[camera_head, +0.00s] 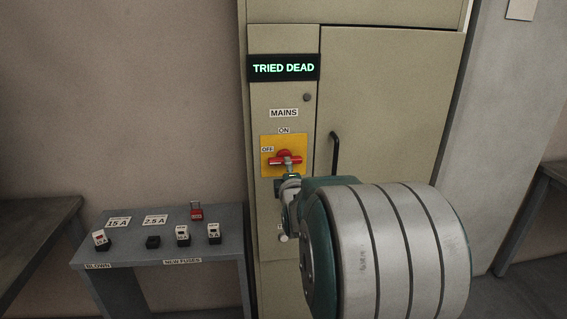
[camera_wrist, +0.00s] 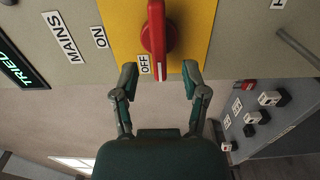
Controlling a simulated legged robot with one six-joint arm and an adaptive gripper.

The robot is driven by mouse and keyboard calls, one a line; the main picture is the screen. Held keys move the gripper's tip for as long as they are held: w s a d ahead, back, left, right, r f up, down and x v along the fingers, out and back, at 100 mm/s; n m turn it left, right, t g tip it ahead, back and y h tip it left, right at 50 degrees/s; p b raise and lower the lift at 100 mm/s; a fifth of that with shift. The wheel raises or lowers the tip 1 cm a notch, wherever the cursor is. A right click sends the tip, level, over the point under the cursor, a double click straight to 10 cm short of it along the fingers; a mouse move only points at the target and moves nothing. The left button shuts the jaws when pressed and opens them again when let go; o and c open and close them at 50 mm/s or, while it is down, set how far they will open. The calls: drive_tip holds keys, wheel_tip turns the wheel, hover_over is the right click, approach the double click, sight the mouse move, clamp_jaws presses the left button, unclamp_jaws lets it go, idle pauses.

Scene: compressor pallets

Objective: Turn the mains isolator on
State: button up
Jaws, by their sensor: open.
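The mains isolator is a red rotary handle (camera_head: 285,160) on a yellow plate (camera_head: 300,142) on the cabinet front. The handle lies level, in line with the OFF label (camera_head: 267,149); the ON label (camera_head: 284,130) is above. In the wrist view the white mark on the red handle (camera_wrist: 158,35) is beside the OFF label (camera_wrist: 145,63). My gripper (camera_wrist: 160,76) is open, its fingertips on either side of the handle's marked end, with gaps showing on both sides. In the head view my gripper (camera_head: 290,184) is just below the handle, partly hidden by my wrist.
A lit sign (camera_head: 284,68) above reads TRIED DEAD. A cabinet door handle (camera_head: 335,152) stands out to the right of the isolator. A grey table (camera_head: 130,225) at the left holds several fuses and a red padlock (camera_head: 196,210).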

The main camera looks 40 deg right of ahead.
drive_tip(key=shift+x, duration=2.35)
drive_tip(key=shift+s, duration=0.1)
clamp_jaws()
